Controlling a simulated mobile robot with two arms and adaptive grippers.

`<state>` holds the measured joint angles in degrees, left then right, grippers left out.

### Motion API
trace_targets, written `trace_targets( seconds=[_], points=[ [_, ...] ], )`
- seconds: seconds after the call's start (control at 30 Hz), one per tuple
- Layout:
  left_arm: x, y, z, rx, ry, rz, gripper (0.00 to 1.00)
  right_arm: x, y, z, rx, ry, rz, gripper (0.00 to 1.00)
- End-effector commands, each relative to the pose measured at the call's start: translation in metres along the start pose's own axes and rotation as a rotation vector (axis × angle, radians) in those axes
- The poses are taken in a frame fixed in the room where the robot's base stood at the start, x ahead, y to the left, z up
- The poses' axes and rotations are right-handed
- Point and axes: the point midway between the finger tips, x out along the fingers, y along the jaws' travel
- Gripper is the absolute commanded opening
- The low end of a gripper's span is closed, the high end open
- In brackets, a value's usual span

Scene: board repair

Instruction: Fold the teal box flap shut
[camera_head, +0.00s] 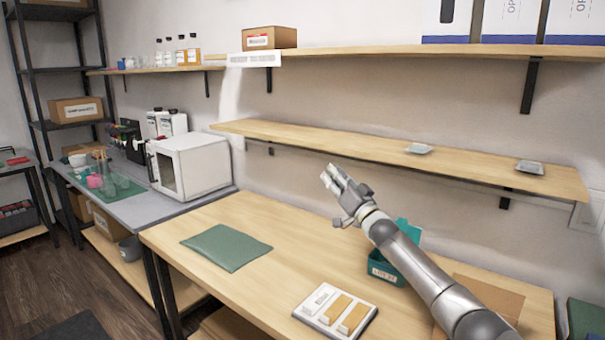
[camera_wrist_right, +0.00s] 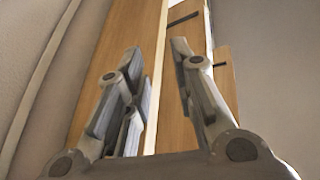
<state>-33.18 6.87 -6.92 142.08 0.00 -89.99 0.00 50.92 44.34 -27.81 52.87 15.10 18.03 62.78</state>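The teal box (camera_head: 385,268) stands on the wooden table, partly hidden behind my right forearm. Its teal flap (camera_head: 408,231) stands up above the box at the back, so the box is open. My right gripper (camera_head: 332,178) is raised above the table, to the left of the box and higher than it, near the lower wall shelf. In the right wrist view its fingers (camera_wrist_right: 158,85) are spread apart with nothing between them. The box does not show in the right wrist view. My left gripper is in neither view.
The wooden table (camera_head: 205,213) holds a green mat (camera_head: 226,247), a white tray (camera_head: 366,323) with blocks, and a brown cardboard piece (camera_head: 487,290) beside the teal box. The lower shelf (camera_head: 300,143) runs behind. The table's middle is clear.

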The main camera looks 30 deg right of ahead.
Motion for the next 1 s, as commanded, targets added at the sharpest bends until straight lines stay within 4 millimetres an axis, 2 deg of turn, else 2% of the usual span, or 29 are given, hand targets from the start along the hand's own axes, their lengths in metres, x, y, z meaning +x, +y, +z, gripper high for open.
trace_targets(
  seconds=[0.3,0.5,0.9,1.0],
  points=[
    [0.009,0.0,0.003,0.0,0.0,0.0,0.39,0.019,-0.051,0.011,0.01,0.005,-0.112,0.24],
    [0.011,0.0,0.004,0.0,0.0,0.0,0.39,0.025,-0.07,0.013,0.011,0.006,-0.153,0.24],
    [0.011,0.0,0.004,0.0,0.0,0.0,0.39,0.027,-0.076,0.014,0.012,0.005,-0.167,0.24],
    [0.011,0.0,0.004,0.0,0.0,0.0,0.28,0.027,-0.077,0.015,0.012,0.004,-0.166,0.24]
  ],
)
